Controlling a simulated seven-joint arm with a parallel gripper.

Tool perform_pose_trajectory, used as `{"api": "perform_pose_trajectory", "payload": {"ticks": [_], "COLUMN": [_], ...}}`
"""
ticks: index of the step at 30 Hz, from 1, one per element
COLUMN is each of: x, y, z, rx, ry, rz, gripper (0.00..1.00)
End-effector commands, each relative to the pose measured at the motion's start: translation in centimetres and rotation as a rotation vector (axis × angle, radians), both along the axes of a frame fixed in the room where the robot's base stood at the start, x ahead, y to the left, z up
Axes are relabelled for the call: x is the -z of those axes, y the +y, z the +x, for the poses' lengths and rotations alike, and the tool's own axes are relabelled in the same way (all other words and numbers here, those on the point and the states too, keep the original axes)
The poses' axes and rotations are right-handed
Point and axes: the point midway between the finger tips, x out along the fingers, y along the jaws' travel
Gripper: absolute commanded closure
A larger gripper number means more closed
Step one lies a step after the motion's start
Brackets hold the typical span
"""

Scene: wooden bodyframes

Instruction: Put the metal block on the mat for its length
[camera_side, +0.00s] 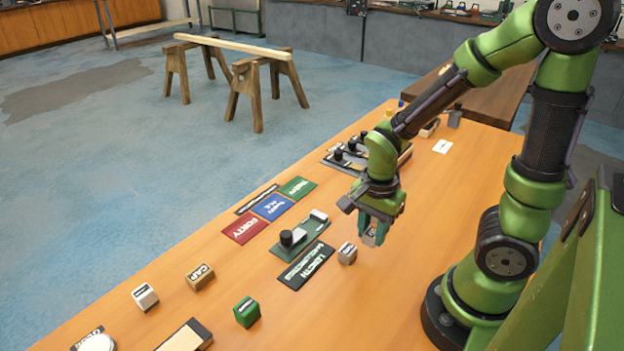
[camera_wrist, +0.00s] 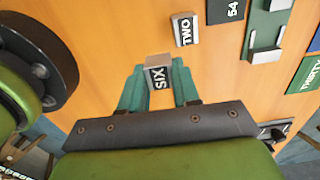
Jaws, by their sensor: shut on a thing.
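My gripper (camera_side: 374,232) is shut on a small grey block with a black label reading "SIX" (camera_wrist: 158,76), and the teal fingers stand on either side of it. In the side view the held block (camera_side: 369,239) is partly hidden by the fingers. Three mats lie in a row: a red one reading "FORTY" (camera_side: 244,229), a blue one (camera_side: 272,206) whose words are hard to read, and a green one (camera_side: 297,188), which reads "THIRTY" in the wrist view (camera_wrist: 304,76). All three look bare. My gripper is to the right of them.
A grey block labelled "TWO" (camera_wrist: 184,29) stands beside the held one. A green gauge (camera_side: 300,236) and a black "LENGTH" sign (camera_side: 306,266) lie between my gripper and the mats. A pale block (camera_side: 145,297), a tan block (camera_side: 200,277) and a green block (camera_side: 247,311) stand nearer.

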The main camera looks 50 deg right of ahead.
Motion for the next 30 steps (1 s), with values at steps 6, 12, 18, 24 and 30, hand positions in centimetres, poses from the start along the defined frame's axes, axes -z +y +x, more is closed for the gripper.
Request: {"api": "perform_pose_trajectory", "payload": {"ticks": [6, 12, 18, 24, 30], "x": [0.6, 0.7, 0.0, 0.2, 0.7], "y": [-3.2, -6.2, -6.7, -7.5, -8.8], "z": [4.0, 9.8, 13.0, 16.4, 21.4], "rx": [0.078, 0.065, 0.006, -0.017, -0.017], "ry": [0.003, 0.001, -0.001, 0.001, 0.001], "rz": [-0.002, -0.001, 0.0, 0.0, 0.0], "gripper": [1.0, 1.0, 1.0, 1.0, 1.0]}}
